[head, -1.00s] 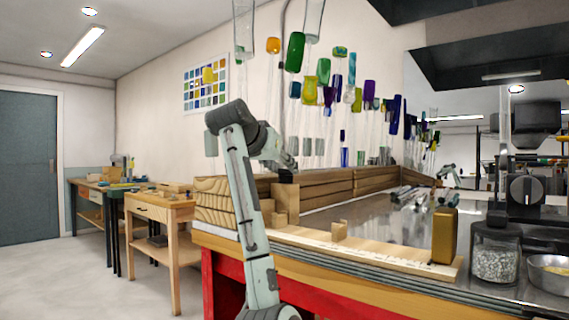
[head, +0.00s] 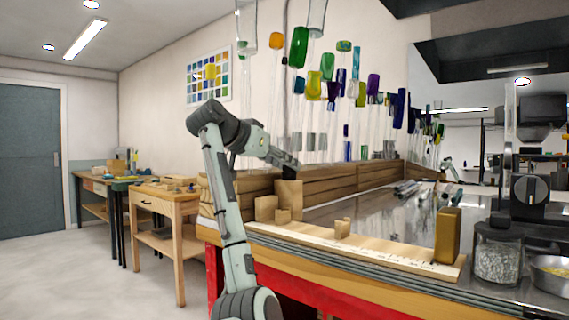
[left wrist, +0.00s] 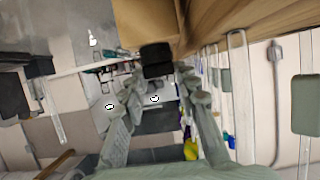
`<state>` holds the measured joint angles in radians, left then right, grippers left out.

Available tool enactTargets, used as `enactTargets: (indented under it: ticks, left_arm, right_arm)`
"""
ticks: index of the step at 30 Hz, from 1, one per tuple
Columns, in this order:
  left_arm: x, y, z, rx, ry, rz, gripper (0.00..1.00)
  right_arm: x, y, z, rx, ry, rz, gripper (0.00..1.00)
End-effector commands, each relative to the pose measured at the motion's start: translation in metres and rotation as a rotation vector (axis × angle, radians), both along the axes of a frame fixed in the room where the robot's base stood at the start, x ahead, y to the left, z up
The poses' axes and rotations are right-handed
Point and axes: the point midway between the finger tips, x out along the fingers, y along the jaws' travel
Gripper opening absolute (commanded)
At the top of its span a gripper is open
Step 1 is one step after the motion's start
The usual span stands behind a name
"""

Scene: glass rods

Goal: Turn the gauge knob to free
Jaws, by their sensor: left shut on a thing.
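A black knob (left wrist: 156,58) shows in the left wrist view, close against a pale wooden block (left wrist: 138,22). My left gripper (left wrist: 160,72) is shut on the black knob, with one finger on each side of it. In the head view my left gripper (head: 288,170) is small and dark above the upright wooden blocks (head: 289,198) at the far left of the bench; the knob cannot be made out there. Whether it is the gauge knob, and which way it is set, I cannot tell. My right gripper is not in view.
A jar (head: 498,258) and bowl (head: 552,272) stand at the right. Coloured glass pieces hang above.

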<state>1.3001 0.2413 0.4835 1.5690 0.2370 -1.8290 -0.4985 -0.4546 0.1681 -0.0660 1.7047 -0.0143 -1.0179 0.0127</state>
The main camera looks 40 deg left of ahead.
Motion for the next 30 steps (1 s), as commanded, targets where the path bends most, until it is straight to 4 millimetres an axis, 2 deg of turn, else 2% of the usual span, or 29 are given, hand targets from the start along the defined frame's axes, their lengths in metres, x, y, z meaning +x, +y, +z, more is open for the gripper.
enactTargets:
  ticks: [1,2,6,23,30]
  left_arm:
    - [0.000,-0.001,-0.002,0.000,0.005,-0.002,0.02]
    - [0.000,-0.001,-0.002,0.000,0.005,-0.002,0.33]
    - [0.000,-0.001,-0.001,0.000,0.003,-0.001,0.50]
    - [0.000,-0.001,-0.001,0.000,0.001,0.020,0.52]
    - [0.001,-0.007,-0.003,0.002,-0.001,0.208,0.52]
  right_arm:
    - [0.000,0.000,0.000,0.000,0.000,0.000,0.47]
    - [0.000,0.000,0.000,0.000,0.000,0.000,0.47]
    - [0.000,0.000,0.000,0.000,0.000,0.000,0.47]
    - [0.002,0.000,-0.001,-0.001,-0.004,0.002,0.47]
    - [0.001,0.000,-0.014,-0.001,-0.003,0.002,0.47]
